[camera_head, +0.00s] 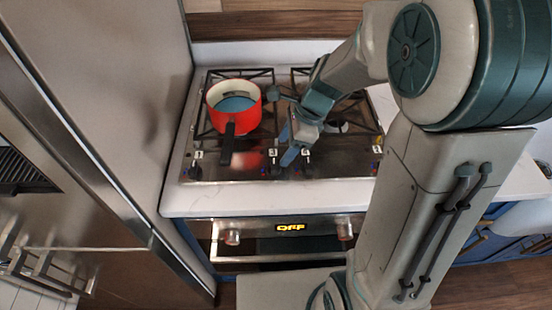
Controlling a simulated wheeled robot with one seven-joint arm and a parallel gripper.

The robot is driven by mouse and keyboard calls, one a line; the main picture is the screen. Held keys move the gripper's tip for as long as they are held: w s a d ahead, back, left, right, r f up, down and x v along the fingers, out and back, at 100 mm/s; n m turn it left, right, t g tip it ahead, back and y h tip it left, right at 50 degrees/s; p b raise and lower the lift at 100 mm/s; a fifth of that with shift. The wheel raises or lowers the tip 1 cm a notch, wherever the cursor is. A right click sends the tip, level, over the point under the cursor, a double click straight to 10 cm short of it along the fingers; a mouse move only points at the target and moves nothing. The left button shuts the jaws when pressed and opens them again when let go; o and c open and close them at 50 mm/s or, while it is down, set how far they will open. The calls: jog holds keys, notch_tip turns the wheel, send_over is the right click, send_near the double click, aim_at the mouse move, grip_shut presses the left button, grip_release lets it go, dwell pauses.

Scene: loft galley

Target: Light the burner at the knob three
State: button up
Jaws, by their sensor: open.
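The knob labelled 3 (276,171) is a small dark knob on the front strip of the steel cooktop (235,172). Its number tag stands just behind it. The knob labelled 4 (308,170) sits close to its right. The knob labelled 1 (195,172) is at the far left. My gripper (291,157) is open and points down over the front strip, just behind and between knobs 3 and 4. One finger shows clearly; the other is hard to make out. I cannot tell whether it touches anything. No flame shows; my arm hides part of the right burners.
A red pot (234,105) with blue contents stands on the left burners, its dark handle reaching forward near knob 1. A steel fridge (110,110) rises at the left. The oven (290,227) below shows OFF. White counter lies right of the cooktop.

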aim_at(274, 165)
jog(key=x, duration=0.6)
jog(key=shift+a+f, duration=0.1)
jog(key=shift+f, duration=0.2)
jog(key=c, duration=1)
